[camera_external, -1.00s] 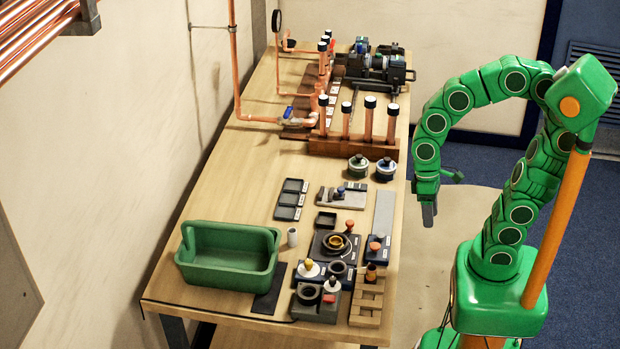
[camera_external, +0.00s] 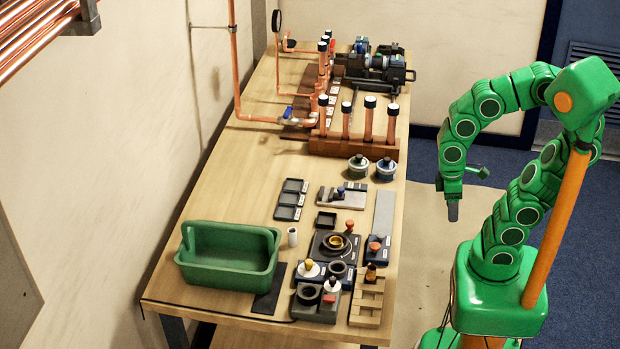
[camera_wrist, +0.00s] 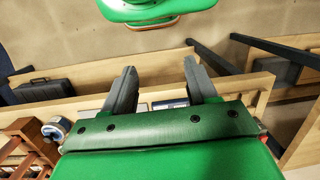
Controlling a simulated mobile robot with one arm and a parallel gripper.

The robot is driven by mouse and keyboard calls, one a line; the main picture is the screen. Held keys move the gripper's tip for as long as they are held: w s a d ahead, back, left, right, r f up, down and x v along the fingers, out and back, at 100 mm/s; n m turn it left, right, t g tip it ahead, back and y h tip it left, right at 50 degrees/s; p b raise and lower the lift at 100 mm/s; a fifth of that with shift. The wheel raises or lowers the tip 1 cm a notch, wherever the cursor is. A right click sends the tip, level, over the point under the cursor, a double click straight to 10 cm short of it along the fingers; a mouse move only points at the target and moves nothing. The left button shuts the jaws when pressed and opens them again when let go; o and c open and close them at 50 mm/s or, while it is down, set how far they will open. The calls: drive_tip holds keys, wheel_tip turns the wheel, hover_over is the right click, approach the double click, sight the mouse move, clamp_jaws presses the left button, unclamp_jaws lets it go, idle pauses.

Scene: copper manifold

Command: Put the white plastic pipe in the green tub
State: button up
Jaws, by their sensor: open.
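The white plastic pipe (camera_external: 292,237) is a short white cylinder standing upright on the bench, just right of the green tub. The green tub (camera_external: 226,277) is an open rectangular box near the front left of the bench, and it looks empty where I can see inside. My gripper (camera_external: 453,211) hangs pointing down off the right side of the bench, well away from the pipe and tub. In the wrist view my gripper (camera_wrist: 160,92) has its two grey fingers apart with nothing between them. I cannot make out the pipe in the wrist view.
The wooden bench (camera_external: 235,170) has small fixtures, trays and blocks right of the pipe. Upright copper pipes (camera_external: 368,120) on a wooden rack and two round pots (camera_external: 386,169) stand farther back. A dark flat pad (camera_external: 269,290) lies beside the tub. The left middle of the bench is clear.

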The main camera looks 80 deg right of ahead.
drive_tip(key=w+d+r+n, duration=0.1)
drive_tip(key=w+n, duration=0.1)
drive_tip(key=w, duration=0.7)
drive_tip(key=n+t, duration=0.2)
drive_tip(key=n, duration=0.9)
hover_over(292, 232)
drive_tip(key=s+d, duration=0.1)
wheel_tip(292, 232, down, 9)
drive_tip(key=shift+w+d+f+y, duration=0.15)
drive_tip(key=shift+w+y, duration=0.15)
drive_tip(key=shift+w, duration=0.1)
drive_tip(key=shift+f, duration=0.2)
drive_tip(key=shift+w+a+f, duration=0.1)
drive_tip(key=shift+a+f, duration=0.15)
drive_tip(key=shift+f, duration=0.95)
drive_tip(key=shift+s+a+f, duration=0.1)
drive_tip(key=shift+a+f, duration=0.2)
drive_tip(key=shift+f, duration=0.9)
drive_tip(key=shift+w+a+f, duration=0.1)
drive_tip(key=shift+a+f, duration=0.15)
drive_tip(key=shift+f, duration=0.95)
